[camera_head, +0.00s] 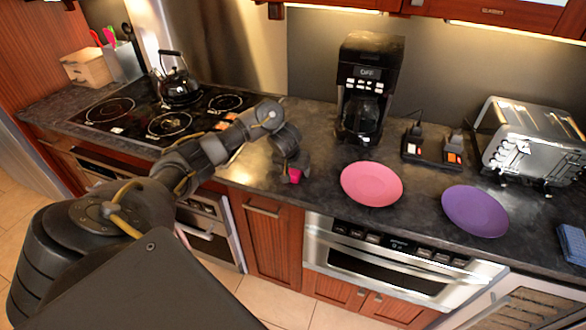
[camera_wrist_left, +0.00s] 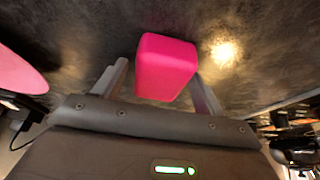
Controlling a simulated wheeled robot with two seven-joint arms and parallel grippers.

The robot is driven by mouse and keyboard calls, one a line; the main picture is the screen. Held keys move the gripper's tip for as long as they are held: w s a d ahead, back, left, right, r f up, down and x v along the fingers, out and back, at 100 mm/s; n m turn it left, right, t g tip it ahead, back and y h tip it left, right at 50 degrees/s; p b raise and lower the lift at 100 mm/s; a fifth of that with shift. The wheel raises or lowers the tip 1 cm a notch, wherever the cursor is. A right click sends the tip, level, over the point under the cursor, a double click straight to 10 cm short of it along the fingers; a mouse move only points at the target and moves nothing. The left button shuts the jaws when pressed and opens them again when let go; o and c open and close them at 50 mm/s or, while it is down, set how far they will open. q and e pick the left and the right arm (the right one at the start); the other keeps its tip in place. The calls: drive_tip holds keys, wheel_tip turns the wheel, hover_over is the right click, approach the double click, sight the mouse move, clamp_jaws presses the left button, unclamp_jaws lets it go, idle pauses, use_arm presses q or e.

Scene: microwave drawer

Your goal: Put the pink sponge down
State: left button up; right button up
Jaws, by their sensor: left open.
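The pink sponge (camera_head: 295,176) is at the counter, just left of the pink plate. In the left wrist view the sponge (camera_wrist_left: 166,66) is a bright pink block between the two grey fingers, with a gap visible on each side. My left gripper (camera_head: 291,168) is open around the sponge, low over the dark countertop (camera_head: 260,178). The left gripper also shows in the left wrist view (camera_wrist_left: 160,72). The sponge looks to be resting on the counter, though its underside is hidden. My right gripper is in neither view.
The pink plate (camera_head: 371,184) and purple plate (camera_head: 475,211) lie right of the sponge. A coffee maker (camera_head: 370,85) stands behind, a toaster (camera_head: 530,140) at right. A stove with a kettle (camera_head: 179,82) is at left. The counter's front edge is close to the gripper.

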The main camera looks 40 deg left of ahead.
use_arm(q)
drive_tip(key=shift+r, duration=0.1)
drive_tip(key=p+v, duration=0.8)
drive_tip(key=v, duration=0.4)
drive_tip(key=shift+r, duration=0.15)
